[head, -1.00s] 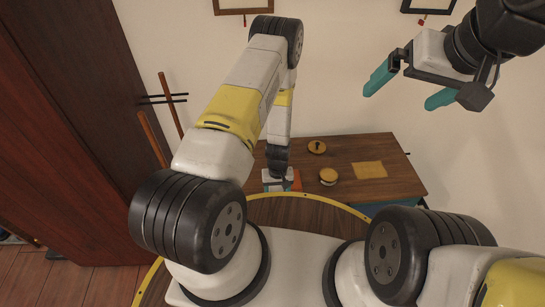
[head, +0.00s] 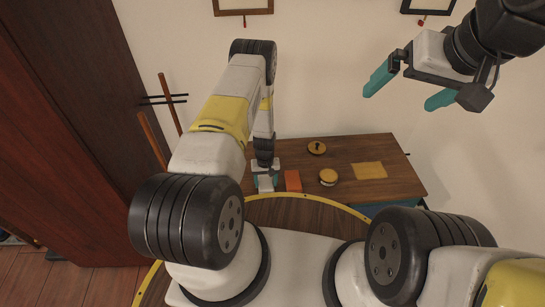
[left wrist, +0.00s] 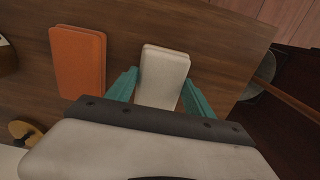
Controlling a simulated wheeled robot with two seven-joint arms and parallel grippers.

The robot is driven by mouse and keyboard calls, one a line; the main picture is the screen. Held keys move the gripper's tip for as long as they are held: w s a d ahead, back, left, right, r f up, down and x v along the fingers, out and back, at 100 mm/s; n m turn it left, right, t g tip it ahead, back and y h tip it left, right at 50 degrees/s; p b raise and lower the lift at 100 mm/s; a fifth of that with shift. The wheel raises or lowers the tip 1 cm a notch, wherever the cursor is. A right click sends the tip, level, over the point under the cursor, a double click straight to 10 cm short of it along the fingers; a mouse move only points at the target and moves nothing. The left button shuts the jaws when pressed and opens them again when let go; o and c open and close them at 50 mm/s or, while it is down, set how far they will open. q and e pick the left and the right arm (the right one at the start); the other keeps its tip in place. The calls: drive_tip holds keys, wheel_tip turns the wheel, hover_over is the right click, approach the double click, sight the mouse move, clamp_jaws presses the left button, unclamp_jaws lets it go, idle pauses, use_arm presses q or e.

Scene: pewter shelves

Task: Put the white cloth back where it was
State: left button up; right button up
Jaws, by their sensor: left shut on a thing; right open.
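The white cloth (left wrist: 164,70) is a folded, block-like piece between the teal fingers of my left gripper (left wrist: 160,92) in the left wrist view. The gripper is shut on it. In the head view my left gripper (head: 265,182) is low over the left front part of the wooden table (head: 350,150), with the cloth mostly hidden by the hand. I cannot tell whether the cloth touches the tabletop. My right gripper (head: 412,88) is open and empty, high in front of the wall at the upper right.
An orange folded cloth (head: 293,181) lies just right of my left gripper; the left wrist view shows it too (left wrist: 77,62). A dark cabinet stands left.

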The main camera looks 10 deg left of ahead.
use_arm(q)
drive_tip(key=shift+f, duration=0.1)
drive_tip(key=o, duration=1.3)
